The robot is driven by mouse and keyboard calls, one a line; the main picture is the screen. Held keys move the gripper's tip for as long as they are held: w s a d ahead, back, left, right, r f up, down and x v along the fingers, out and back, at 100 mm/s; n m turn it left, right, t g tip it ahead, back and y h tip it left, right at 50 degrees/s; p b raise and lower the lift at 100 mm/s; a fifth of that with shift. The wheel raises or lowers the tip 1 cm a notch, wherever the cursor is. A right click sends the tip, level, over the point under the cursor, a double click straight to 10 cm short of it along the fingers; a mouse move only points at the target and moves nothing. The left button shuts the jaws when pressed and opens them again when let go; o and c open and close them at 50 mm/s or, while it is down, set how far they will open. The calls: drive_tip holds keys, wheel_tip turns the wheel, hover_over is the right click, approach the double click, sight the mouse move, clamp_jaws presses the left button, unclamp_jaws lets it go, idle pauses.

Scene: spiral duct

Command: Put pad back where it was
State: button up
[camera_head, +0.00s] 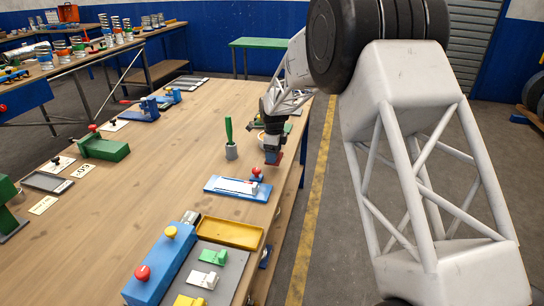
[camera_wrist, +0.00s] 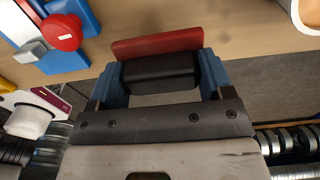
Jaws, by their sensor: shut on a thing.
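My gripper (camera_head: 272,146) is above the right edge of the wooden table (camera_head: 150,165), behind the blue fixture with a red knob. Its two blue fingers (camera_wrist: 163,75) are shut on the pad, a black block (camera_wrist: 160,72) with a red plate (camera_wrist: 158,43) along one side. The pad is held off the table. In the wrist view it overlaps the table edge, with grey floor behind. The pad's far face is hidden.
The blue fixture (camera_head: 228,190) with its red knob (camera_head: 256,172) is close by. A grey cup with a green-handled tool (camera_head: 231,152) stands left of my gripper. A yellow tray (camera_head: 225,233) and a blue button box (camera_head: 160,264) are nearer. The table's middle is clear.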

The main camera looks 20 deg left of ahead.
drive_tip(key=shift+w+a+f, duration=0.1)
drive_tip(key=shift+w+a, duration=0.25)
drive_tip(key=shift+w, duration=0.45)
drive_tip(key=shift+w+a+f, duration=0.1)
drive_tip(key=shift+w+a, duration=0.25)
drive_tip(key=shift+w, duration=0.4)
drive_tip(key=shift+f, duration=1.7)
drive_tip(key=shift+f, duration=0.1)
drive_tip(key=o, duration=0.9)
wheel_tip(320, 180, up, 12)
